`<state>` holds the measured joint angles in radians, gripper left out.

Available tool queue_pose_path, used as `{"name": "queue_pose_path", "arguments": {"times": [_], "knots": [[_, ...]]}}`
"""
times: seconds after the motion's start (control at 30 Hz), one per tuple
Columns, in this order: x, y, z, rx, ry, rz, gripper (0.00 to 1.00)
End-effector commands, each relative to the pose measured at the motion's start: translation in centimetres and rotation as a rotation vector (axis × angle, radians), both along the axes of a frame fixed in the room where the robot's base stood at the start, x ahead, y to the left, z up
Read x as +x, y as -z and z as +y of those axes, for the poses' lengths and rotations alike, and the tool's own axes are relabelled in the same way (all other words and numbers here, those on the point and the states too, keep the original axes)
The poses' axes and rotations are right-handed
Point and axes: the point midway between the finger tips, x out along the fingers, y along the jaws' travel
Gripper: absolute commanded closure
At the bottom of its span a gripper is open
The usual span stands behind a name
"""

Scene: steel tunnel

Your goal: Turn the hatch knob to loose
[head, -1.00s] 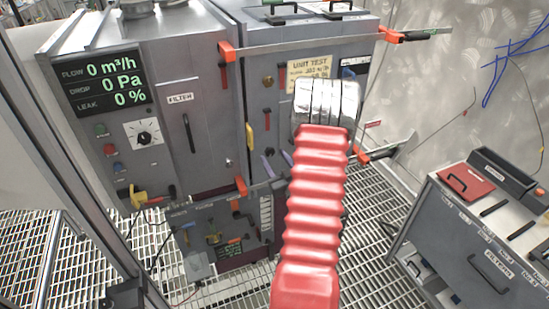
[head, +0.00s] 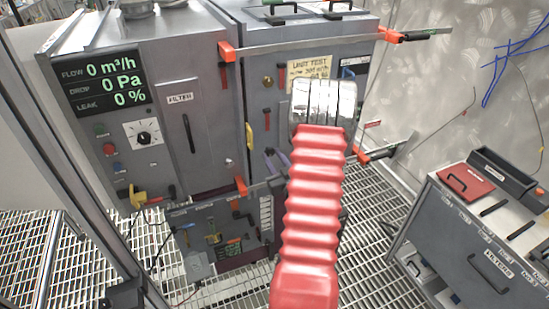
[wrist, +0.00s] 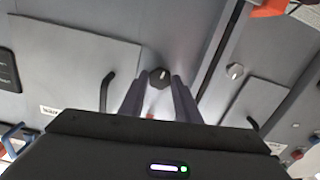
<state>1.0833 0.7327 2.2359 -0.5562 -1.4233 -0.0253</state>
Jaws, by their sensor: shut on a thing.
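The hatch knob (wrist: 162,75) is dark and many-sided, with a pale mark tilted slightly to the upper right in the wrist view. It sits on a grey panel between the tips of my gripper (wrist: 159,83), which is shut on it. In the head view the purple-grey fingers of my gripper (head: 275,160) show at the front of the right grey cabinet (head: 258,120). My red arm covers part of that front, and I cannot make out the held knob there.
A second knob (wrist: 235,71) with a pale mark is to the right in the wrist view. A dark bar handle (wrist: 106,90) is left of the fingers. Orange-ended bars (head: 300,47) cross the cabinet. A grey filter case (head: 475,235) stands at right on the grating.

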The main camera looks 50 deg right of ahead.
Motion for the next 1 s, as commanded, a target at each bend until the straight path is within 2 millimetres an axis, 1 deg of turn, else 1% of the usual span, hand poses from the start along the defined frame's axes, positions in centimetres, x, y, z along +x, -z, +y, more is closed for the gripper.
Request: {"name": "queue_pose_path", "arguments": {"times": [0.23,0.6,0.9,0.93,1.0], "knots": [[-0.1,-0.02,-0.13,-0.033,0.004,0.019,0.93],[-0.12,-0.01,-0.16,-0.18,0.005,0.107,0.93],[-0.14,-0.02,-0.17,-0.184,0.006,0.109,0.93],[-0.14,-0.02,-0.18,-0.184,0.006,0.109,0.68],[-0.12,-0.01,-0.16,-0.184,0.005,0.109,0.63]]}}
